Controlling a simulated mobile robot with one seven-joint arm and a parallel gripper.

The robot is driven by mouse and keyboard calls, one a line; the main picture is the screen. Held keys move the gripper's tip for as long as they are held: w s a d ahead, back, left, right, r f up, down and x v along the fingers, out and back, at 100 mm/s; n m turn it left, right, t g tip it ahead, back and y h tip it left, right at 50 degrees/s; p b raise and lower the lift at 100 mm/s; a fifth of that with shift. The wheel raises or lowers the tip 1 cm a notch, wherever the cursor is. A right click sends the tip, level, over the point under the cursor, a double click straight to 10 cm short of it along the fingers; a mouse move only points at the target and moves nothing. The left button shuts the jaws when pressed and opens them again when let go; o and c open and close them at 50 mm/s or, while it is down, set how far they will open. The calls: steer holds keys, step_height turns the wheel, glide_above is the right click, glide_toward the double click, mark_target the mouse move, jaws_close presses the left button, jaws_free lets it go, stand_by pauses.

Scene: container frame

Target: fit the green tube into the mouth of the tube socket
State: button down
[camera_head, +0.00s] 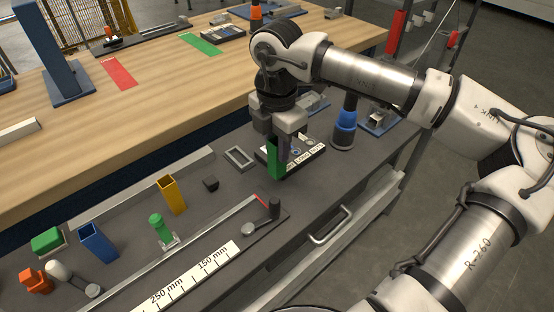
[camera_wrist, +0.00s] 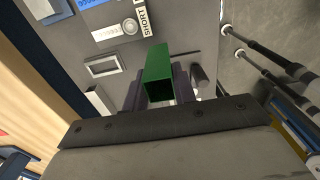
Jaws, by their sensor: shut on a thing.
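The green tube (camera_head: 275,163) is a hollow square tube, held upright between the fingers of my gripper (camera_head: 281,146). In the wrist view the green tube (camera_wrist: 158,62) points away from the camera, its near open end between the two dark fingers of my gripper (camera_wrist: 160,88). My gripper is shut on it. A low grey rectangular frame with an open mouth (camera_head: 231,153), which looks like the tube socket, lies on the dark bench left of the tube. The socket also shows in the wrist view (camera_wrist: 89,69), left of the tube and apart from it. The tube's lower end is near the labelled panel; contact is unclear.
A labelled panel (camera_head: 312,153) with a round knob is beside the tube. A yellow tube (camera_head: 172,195), a blue tube (camera_head: 98,243), a small black block (camera_head: 210,183) and a green peg (camera_head: 159,228) stand to the left. A blue-and-black post (camera_head: 345,130) stands right.

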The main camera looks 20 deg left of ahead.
step_height(320, 180, up, 15)
steer(key=b, duration=0.1)
steer(key=shift+b, duration=0.3)
steer(key=shift+f, duration=0.15)
steer(key=shift+s, duration=0.2)
